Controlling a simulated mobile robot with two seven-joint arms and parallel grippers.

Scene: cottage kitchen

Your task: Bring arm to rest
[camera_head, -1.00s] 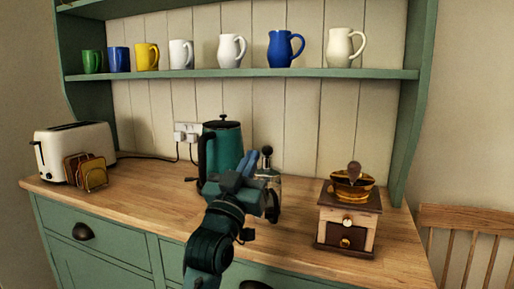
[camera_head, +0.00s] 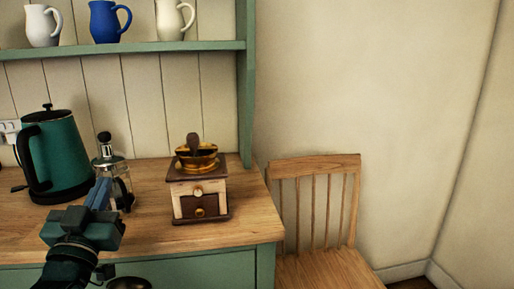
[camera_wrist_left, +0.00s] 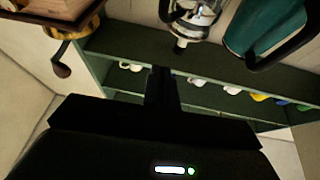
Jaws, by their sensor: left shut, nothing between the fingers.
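My left gripper (camera_head: 99,194) is in the lower left of the head view, in front of the dresser's worktop. Its fingers are together and hold nothing. In the left wrist view the shut fingers (camera_wrist_left: 162,88) show at the middle, dark against the shelves. A glass French press (camera_head: 112,170) stands just behind the gripper in the head view; I cannot tell the exact gap. It also shows at the top of the left wrist view (camera_wrist_left: 196,20). My right gripper is in neither view.
A teal kettle (camera_head: 58,155) stands left of the press. A wooden coffee grinder (camera_head: 198,190) stands to the right on the worktop (camera_head: 235,225). Jugs (camera_head: 104,20) line the shelf above. A wooden chair (camera_head: 318,215) stands right of the dresser, by a bare wall.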

